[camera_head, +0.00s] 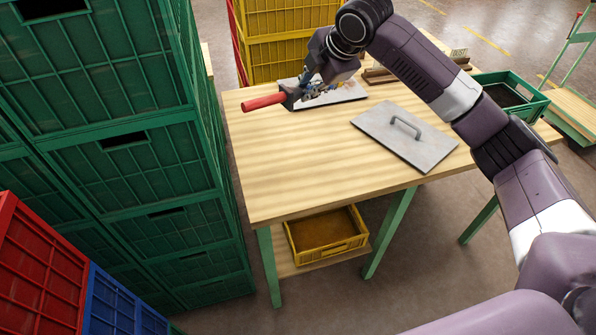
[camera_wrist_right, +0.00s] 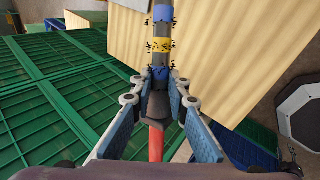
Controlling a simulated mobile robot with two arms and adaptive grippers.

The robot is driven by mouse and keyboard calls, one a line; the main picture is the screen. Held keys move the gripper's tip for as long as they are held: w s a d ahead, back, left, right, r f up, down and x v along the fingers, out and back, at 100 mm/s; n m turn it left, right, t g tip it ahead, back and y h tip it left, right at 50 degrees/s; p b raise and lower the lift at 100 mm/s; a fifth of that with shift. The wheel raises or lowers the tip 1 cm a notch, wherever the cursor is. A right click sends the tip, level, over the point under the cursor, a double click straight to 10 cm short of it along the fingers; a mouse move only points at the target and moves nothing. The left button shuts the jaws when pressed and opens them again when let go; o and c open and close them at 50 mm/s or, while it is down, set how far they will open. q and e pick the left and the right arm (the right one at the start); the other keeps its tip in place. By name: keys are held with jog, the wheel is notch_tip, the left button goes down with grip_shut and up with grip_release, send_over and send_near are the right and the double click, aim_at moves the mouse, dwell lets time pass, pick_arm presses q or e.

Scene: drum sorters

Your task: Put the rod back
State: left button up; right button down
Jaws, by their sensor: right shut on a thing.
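The rod has a red handle (camera_head: 264,102) that sticks out to the left of my right gripper (camera_head: 300,88) in the head view. In the wrist view it shows as a dark rod with blue and yellow bands (camera_wrist_right: 161,45), small black bits along it and the red end at the bottom. My right gripper (camera_wrist_right: 158,98) is shut on the rod near its dark collar. The rod is above the left part of the wooden table (camera_head: 290,160). Its banded part is hard to make out in the head view. My left gripper is out of view.
A grey plate with a handle (camera_head: 400,145) lies on the table. A wooden rack (camera_head: 378,77) and a green crate (camera_head: 535,100) are farther right. Stacked green crates (camera_head: 130,155) stand left. The table's front left is clear.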

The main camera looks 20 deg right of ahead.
jog(key=shift+n, duration=0.4)
jog(key=f, duration=1)
jog(key=s+a+f+p, duration=0.1)
jog(key=f, duration=0.4)
jog(key=shift+s+a+f, duration=0.1)
jog(key=shift+f, duration=2.85)
jog(key=shift+f, duration=0.1)
jog(key=c, duration=2.2)
grip_release()
jog(key=shift+s, duration=0.1)
jog(key=shift+o, duration=0.2)
